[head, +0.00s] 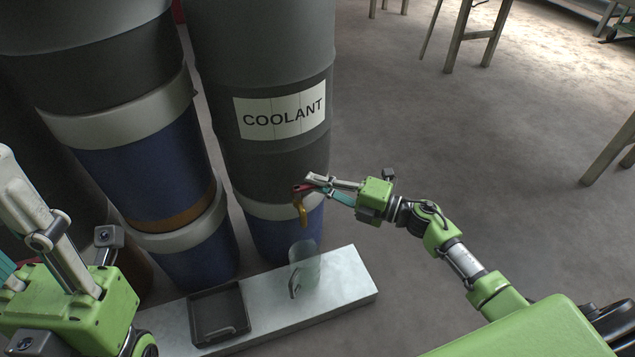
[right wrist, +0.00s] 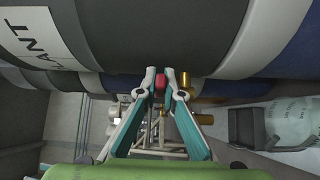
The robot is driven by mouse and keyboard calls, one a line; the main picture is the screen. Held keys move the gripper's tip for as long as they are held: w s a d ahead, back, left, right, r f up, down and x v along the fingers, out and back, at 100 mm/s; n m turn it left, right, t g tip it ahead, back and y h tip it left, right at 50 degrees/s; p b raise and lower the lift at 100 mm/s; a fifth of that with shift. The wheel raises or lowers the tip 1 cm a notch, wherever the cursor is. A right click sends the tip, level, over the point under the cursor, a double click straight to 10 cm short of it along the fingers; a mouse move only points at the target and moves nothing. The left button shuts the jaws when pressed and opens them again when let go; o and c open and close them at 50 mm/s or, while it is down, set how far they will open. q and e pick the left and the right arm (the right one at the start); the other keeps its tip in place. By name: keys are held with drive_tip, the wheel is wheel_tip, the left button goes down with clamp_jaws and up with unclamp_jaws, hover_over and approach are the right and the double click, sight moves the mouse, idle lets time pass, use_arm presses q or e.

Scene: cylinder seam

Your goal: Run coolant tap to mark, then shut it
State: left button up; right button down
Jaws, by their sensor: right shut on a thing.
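The dark drum with the COOLANT label (head: 282,112) stands upright in the head view. Its brass tap (head: 304,214) sticks out low on the drum, with a red handle (head: 298,189) on top. My right gripper (head: 307,185) is shut on the red handle, which shows between the fingertips in the right wrist view (right wrist: 160,82). A clear jug (head: 304,262) stands upright below the tap; it also shows in the right wrist view (right wrist: 292,122). No stream, liquid level or mark can be made out. My left gripper (head: 35,215) is at the lower left, away from the drum; its jaw state is unclear.
The jug stands on a pale metal bench (head: 345,276). A black tray (head: 204,338) sits on it to the left. Dark and blue drums (head: 140,180) stand left of the coolant drum. Open concrete floor (head: 450,140) lies to the right, with table legs beyond.

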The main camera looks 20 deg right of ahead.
drive_tip(key=p, duration=0.1)
drive_tip(key=m+t+h+p, duration=0.1)
drive_tip(key=p, duration=0.1)
drive_tip(key=shift+s+r+m+t+h, duration=0.25)
drive_tip(key=shift+s+m+t+h, duration=0.05)
drive_tip(key=shift+s, duration=0.1)
drive_tip(key=shift+s+f+m+t+h+p, duration=0.15)
drive_tip(key=shift+f+m+t+h+p, duration=0.15)
drive_tip(key=shift+m+t+h+p, duration=0.4)
drive_tip(key=c, duration=2.2)
unclamp_jaws()
drive_tip(key=shift+o, duration=0.2)
drive_tip(key=v, duration=1.2)
drive_tip(key=shift+r, duration=0.2)
